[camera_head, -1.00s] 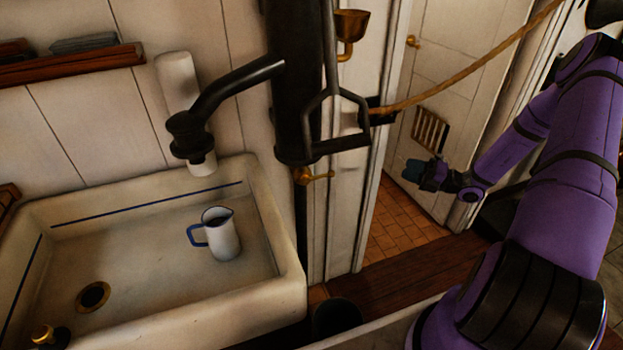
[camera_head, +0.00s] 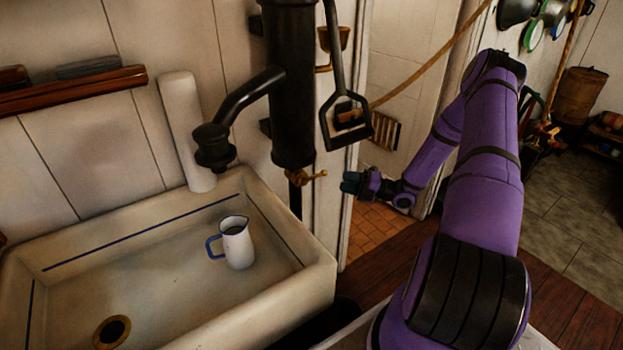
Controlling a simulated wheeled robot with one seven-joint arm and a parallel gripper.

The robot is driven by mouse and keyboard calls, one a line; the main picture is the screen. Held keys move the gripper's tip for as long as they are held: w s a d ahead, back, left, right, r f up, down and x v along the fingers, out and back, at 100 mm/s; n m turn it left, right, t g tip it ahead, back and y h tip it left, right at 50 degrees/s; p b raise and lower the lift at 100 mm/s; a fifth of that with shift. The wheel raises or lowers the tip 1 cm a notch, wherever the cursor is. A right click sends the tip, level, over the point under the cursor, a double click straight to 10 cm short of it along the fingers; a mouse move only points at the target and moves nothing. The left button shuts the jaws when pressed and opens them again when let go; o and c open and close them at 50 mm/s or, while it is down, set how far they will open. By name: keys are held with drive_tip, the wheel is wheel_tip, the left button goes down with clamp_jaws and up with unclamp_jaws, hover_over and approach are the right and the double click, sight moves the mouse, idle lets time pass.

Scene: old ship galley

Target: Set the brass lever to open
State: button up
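The brass lever (camera_head: 308,177) sits on a small valve just below the black pump body (camera_head: 291,85), at the right rear corner of the sink. Its handle points to the right in the picture. My gripper (camera_head: 347,183) is to the right of the lever, at about the same height in the picture, with its dark teal fingers pointing left towards it. A gap shows between the fingertips and the lever. The fingers look small here, and I cannot tell how far apart they are. Nothing is seen held in them.
The black pump handle (camera_head: 340,125) hangs close above my gripper. A white sink (camera_head: 160,265) holds a blue-handled enamel jug (camera_head: 236,243). A rope (camera_head: 430,60) crosses the doorway behind my arm. Open floor (camera_head: 580,230) lies to the right.

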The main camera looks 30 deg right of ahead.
sight(318, 175)
drive_tip(key=x, duration=0.9)
drive_tip(key=shift+w+a, duration=0.25)
drive_tip(key=shift+w, duration=0.05)
clamp_jaws()
